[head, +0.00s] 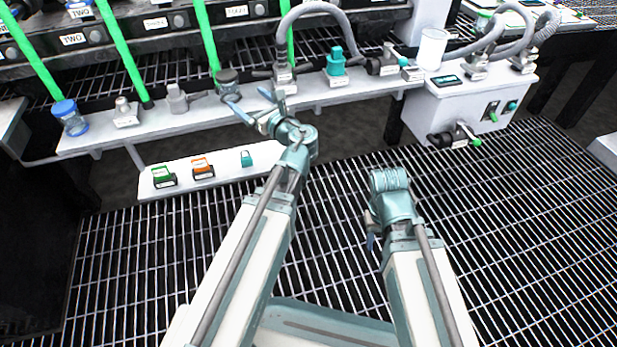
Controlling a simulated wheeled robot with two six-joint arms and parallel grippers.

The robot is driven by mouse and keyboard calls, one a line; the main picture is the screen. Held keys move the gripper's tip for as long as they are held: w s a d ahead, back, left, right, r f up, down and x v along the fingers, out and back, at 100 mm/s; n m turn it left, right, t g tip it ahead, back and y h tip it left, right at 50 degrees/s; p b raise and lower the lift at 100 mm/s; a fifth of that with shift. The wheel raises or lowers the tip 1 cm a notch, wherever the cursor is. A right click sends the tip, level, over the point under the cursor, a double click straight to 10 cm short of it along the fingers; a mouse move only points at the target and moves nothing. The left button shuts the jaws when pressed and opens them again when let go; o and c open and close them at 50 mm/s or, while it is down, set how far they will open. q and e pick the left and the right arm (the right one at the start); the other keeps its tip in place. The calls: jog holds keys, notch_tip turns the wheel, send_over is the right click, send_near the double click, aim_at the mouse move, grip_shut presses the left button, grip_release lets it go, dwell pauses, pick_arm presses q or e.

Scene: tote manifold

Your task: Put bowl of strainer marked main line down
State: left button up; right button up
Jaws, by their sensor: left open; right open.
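A clear, bowl-like cup with a blue rim (70,118) stands at the left end of the pale shelf (100,140). A grey-topped, cup-like part (228,80) is on the same shelf, just beyond my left gripper (249,100). No "main line" marking is readable, so I cannot tell which of these is the strainer bowl. My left gripper is open and empty, its fingers pointing up-left near the shelf's front edge. My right gripper (371,234) is low over the grating, partly hidden by its own wrist, with nothing seen in it.
A lower white ledge (222,176) carries a green, an orange and a teal part. A white box (460,105) with valves stands at right. The floor grating (540,220) at right is clear.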

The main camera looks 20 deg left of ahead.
pick_arm(q)
jog(key=s+d+f+n+g+h, duration=0.6)
jog(key=d+f+n, duration=0.4)
jog(key=f+n, duration=0.3)
jog(key=s+d+f+n+g+h, duration=0.2)
jog(key=s+d+f+n+h, duration=0.1)
jog(key=s+d, duration=0.4)
jog(key=s+d+f+n+g+h, duration=0.2)
jog(key=s+d+f+n+h, duration=0.2)
jog(key=s+d, duration=0.3)
jog(key=d+f, duration=0.1)
jog(key=d, duration=0.2)
jog(key=shift+d+f+n+g, duration=0.15)
jog(key=shift+n+g, duration=0.15)
jog(key=shift+n, duration=0.1)
notch_tip(320, 180, up, 57)
jog(key=p, duration=5.7)
